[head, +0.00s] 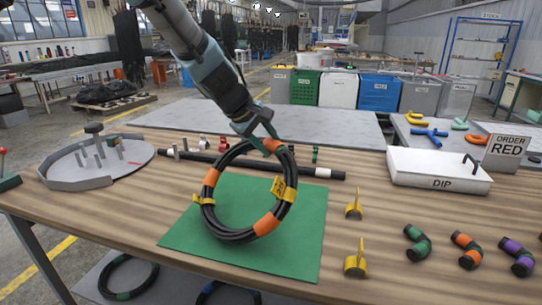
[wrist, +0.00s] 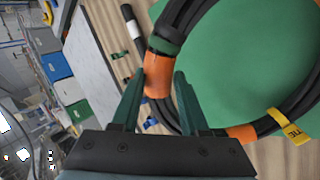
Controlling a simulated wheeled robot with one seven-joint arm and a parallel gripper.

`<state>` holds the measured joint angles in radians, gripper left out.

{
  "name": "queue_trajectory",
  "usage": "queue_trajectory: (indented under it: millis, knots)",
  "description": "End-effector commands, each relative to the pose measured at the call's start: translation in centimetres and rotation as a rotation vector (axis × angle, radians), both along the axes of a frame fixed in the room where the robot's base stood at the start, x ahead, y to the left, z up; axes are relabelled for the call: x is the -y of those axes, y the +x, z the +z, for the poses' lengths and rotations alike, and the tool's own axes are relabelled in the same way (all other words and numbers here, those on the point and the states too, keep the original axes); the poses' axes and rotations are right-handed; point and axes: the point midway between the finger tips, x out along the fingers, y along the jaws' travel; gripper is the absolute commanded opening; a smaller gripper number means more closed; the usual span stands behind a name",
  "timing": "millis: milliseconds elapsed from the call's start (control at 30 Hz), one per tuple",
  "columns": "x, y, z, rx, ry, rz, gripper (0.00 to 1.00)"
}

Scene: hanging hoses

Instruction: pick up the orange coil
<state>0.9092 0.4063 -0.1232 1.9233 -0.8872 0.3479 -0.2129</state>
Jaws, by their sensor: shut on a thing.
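The orange coil (head: 267,224) is a ring of black hose with orange bands and yellow tags. In the head view it is tilted up above the green mat (head: 299,260); whether its lower edge touches the mat I cannot tell. My gripper (head: 270,144) is at the top of the ring, shut on the coil near an orange band. In the wrist view the two green fingers (wrist: 158,95) are on either side of the hose at an orange band (wrist: 157,76). The far part of the coil curves away over the green mat (wrist: 235,50).
A black bar (head: 310,171) lies behind the mat. A round grey tray with posts (head: 75,178) is at left. A white DIP box (head: 438,181) and an ORDER RED sign (head: 505,152) are at right. Yellow clips (head: 355,265) and several short banded hoses (head: 468,250) stand at front right.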

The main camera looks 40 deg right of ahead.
Motion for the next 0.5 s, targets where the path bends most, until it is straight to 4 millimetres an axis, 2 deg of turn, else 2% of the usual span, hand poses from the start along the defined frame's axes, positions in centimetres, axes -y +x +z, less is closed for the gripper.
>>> queue_trajectory:
  millis: [467, 500]
  knots:
    - [-1.5, 0.0, 1.1, 0.007, -0.089, 0.002, 0.0]
    - [-1.4, 0.0, 2.5, 0.006, -0.086, 0.0, 0.0]
